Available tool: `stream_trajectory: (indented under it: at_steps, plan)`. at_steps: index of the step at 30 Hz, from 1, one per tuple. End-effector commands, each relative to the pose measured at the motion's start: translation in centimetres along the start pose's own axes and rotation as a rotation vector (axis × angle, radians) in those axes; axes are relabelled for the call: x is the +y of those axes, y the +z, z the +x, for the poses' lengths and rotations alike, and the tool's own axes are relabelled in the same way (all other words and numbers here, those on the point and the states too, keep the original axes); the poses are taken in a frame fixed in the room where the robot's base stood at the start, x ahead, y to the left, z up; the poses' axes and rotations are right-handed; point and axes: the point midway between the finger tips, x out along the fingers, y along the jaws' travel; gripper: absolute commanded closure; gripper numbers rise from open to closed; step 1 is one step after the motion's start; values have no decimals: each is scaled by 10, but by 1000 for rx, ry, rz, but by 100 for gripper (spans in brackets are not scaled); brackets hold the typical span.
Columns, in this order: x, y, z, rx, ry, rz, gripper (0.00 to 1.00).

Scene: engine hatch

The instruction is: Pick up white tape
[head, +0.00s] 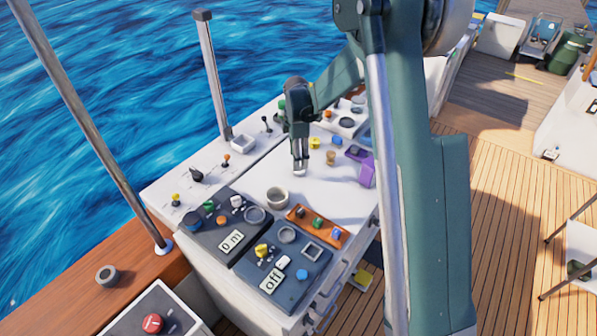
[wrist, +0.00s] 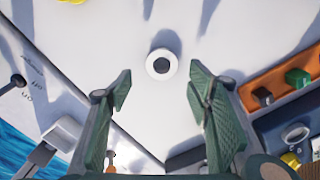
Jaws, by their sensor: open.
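The white tape (wrist: 154,65) is a small white ring with a dark hole. It lies on the white console top, near the middle of the wrist view and beyond the fingertips. In the head view, a small white shape at my fingertips seems to be the tape, partly covered by the fingers. My gripper (head: 299,163) points down over the console. In the wrist view, my gripper (wrist: 158,88) is open and empty, with a finger on each side of the tape's line and no contact visible.
A beige ring-shaped cup (head: 277,204) stands nearby. An orange panel with knobs (head: 293,214) and dark switch panels (head: 222,211) lie closer to the camera. A yellow item (head: 314,142), a tan item (head: 331,157) and a purple block (head: 368,171) are beyond. Bare white surface surrounds the tape.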

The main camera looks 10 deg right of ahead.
Motion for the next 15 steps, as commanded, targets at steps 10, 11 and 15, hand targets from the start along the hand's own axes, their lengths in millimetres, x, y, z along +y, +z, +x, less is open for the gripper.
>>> stream_trajectory:
  at_steps: [10, 11, 15]
  plan:
    - [-2, 1, 18, 0, 0, 0, 50]
    - [-2, 1, 22, 0, 0, 0, 50]
    - [-3, 2, 38, 0, 0, 0, 50]
